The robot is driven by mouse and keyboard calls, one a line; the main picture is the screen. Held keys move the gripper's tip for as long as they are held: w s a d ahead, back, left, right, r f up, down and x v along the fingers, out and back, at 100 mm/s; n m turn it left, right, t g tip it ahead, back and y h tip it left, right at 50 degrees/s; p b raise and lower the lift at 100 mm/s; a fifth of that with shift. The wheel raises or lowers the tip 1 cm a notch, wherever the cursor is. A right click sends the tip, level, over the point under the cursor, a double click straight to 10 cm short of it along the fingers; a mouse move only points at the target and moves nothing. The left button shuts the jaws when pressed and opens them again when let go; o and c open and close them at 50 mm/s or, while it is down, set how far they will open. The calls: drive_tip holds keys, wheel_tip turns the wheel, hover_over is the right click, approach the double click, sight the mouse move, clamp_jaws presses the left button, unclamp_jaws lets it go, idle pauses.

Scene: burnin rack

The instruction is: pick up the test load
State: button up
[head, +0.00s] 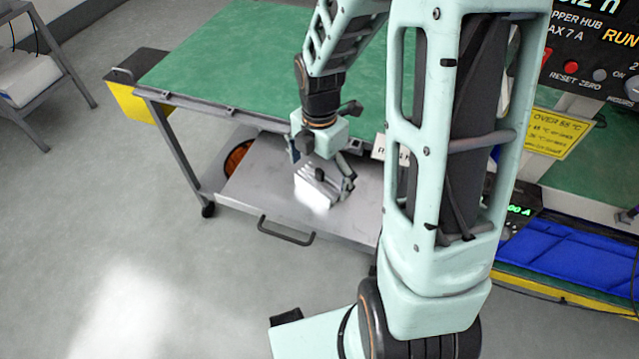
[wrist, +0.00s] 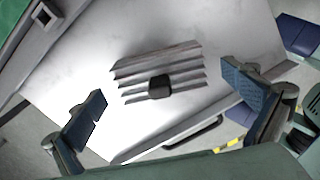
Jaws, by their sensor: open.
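The test load appears to be a silvery finned metal block with a dark knob on top. In the wrist view the block (wrist: 188,70) lies on a pale metal surface, between and beyond my fingers. My gripper (wrist: 170,98) is open, one blue-padded finger at each side of the picture, and neither finger touches the block. In the head view the block (head: 312,190) sits on the pulled-out metal drawer (head: 255,200), and my gripper (head: 325,170) hangs just above it. My gripper and arm hide part of the block there.
The green bench top (head: 230,60) overhangs the back of the drawer. A dark drawer handle (head: 285,232) sticks out in front. A yellow box (head: 138,100) hangs at the bench's left end. A blue mat (head: 570,255) lies at the right. The floor at the left front is clear.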

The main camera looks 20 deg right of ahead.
sight(319, 170)
drive_tip(key=shift+c, duration=0.4)
drive_tip(key=c, duration=1.4)
drive_tip(key=shift+o, duration=0.2)
drive_tip(key=shift+r, duration=0.1)
drive_tip(key=shift+r+p, duration=0.75)
drive_tip(key=shift+p, duration=0.1)
wheel_tip(319, 170, up, 2)
drive_tip(key=shift+r+p, duration=0.1)
drive_tip(key=shift+p, duration=1.05)
drive_tip(key=s+d+r+p, duration=0.7)
drive_tip(key=s+r+p, duration=0.1)
drive_tip(key=s, duration=0.3)
drive_tip(key=shift+s+d+r, duration=0.3)
drive_tip(key=shift+d+r, duration=0.05)
drive_tip(key=shift+r, duration=0.2)
